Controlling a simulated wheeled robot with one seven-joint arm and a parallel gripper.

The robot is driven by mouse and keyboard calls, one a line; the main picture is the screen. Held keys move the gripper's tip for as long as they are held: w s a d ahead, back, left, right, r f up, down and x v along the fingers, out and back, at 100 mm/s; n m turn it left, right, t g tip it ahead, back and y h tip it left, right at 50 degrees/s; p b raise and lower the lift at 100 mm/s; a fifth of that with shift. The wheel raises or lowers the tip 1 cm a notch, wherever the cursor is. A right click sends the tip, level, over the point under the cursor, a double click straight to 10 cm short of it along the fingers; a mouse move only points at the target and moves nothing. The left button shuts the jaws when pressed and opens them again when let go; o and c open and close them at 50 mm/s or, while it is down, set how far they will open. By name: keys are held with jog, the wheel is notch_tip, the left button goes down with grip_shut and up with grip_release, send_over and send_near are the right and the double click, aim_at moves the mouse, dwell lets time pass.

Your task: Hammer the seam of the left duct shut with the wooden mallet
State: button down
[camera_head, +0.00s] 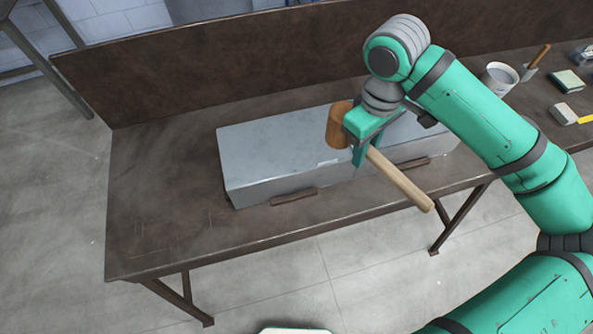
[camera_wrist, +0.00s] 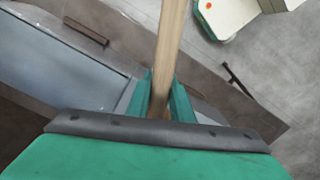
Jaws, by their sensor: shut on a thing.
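The wooden mallet is held by its pale handle (camera_head: 400,180), close to its brown head (camera_head: 339,125). My gripper (camera_head: 362,152) is shut on the handle, above the grey metal duct (camera_head: 275,155). The handle slants down to the right, past the duct's front edge. I cannot tell whether the head touches the duct. The arm hides part of the duct's top, and I cannot make out a separate second duct or a clear seam. In the wrist view the handle (camera_wrist: 170,45) runs up from between the fingers, the duct (camera_wrist: 75,65) lies at left, and the mallet head is hidden.
The duct lies on a brown workbench (camera_head: 160,200) with a tall back panel (camera_head: 200,75). Brown strips (camera_head: 294,197) sit along its front side. The bench's left end is clear.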

jog(key=shift+s+a+f, duration=0.1)
jog(key=shift+s+a, duration=0.05)
jog(key=shift+a, duration=0.35)
jog(key=shift+s+a, duration=0.15)
jog(key=shift+a, duration=0.35)
jog(key=shift+f, duration=0.15)
notch_tip(320, 180, down, 8)
notch_tip(320, 180, up, 8)
